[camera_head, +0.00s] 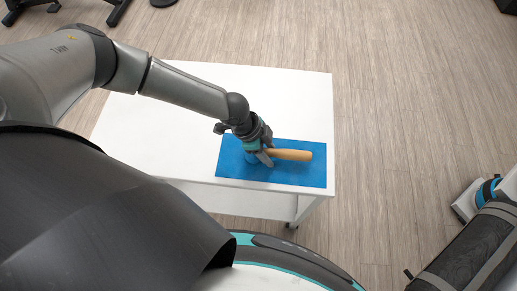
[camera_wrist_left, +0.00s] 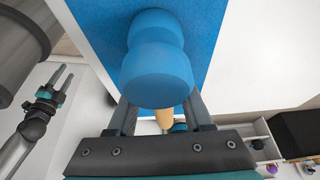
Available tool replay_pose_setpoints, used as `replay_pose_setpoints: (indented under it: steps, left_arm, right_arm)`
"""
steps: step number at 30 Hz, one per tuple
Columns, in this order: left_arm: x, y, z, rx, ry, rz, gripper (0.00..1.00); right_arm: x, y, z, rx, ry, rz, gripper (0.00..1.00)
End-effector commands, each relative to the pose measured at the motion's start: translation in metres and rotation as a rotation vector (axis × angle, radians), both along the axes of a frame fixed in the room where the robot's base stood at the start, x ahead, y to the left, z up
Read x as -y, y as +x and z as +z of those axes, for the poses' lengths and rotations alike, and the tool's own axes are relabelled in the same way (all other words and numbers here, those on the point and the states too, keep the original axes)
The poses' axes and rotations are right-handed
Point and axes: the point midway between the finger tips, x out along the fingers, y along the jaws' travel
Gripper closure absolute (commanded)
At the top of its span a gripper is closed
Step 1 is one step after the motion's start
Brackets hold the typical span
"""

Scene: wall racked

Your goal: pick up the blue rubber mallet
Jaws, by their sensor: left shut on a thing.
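The blue rubber mallet has a wooden handle (camera_head: 292,155) that points right over a blue mat (camera_head: 310,177) on the white table. Its blue head (camera_wrist_left: 157,65) fills the upper middle of the left wrist view and is mostly hidden by my gripper in the head view. My left gripper (camera_head: 265,159) reaches down from above and is shut on the mallet, at the handle close to the head. The fingertips are hidden behind the head in the wrist view. I cannot tell whether the mallet touches the mat. My right gripper (camera_wrist_left: 56,82) hangs apart at the left of the wrist view, open and empty.
The white table top (camera_head: 290,95) is bare around the mat. Wooden floor (camera_head: 410,110) lies free to the right. A shelf unit (camera_wrist_left: 262,130) with small items shows at the right of the wrist view. A black, grey-banded object (camera_head: 470,250) is at the lower right.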

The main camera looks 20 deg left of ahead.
Motion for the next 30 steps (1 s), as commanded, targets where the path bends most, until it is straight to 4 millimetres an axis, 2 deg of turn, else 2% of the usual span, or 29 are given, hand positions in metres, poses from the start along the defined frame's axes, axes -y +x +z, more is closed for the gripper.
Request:
replay_pose_setpoints:
  steps: [2,20,26,30]
  left_arm:
    - [0.000,0.000,0.000,-0.001,0.000,0.000,1.00]
    - [0.000,0.001,0.004,0.001,-0.001,0.001,1.00]
    - [0.000,0.001,0.024,0.002,-0.003,-0.001,1.00]
    - [0.000,0.002,0.056,0.004,-0.003,0.001,1.00]
  right_arm:
    - [0.000,0.000,0.000,0.000,0.000,0.000,0.50]
    - [0.000,0.000,0.001,-0.001,0.000,0.000,0.50]
    - [0.000,0.000,0.007,-0.001,0.000,0.000,0.50]
    - [0.000,0.000,0.015,-0.001,0.000,0.000,0.50]
